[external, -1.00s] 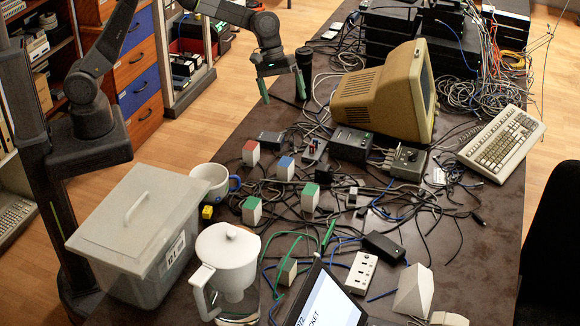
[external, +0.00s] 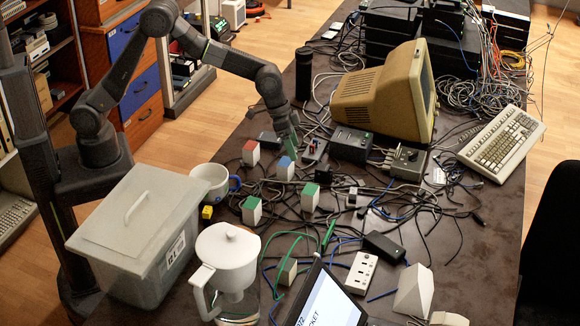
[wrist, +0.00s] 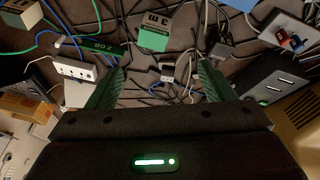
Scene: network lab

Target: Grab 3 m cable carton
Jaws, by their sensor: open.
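Other small cartons stand nearby: red-topped (external: 251,153), blue-topped (external: 285,168) and green-topped (external: 252,211). Tangled cables cover the table around them.

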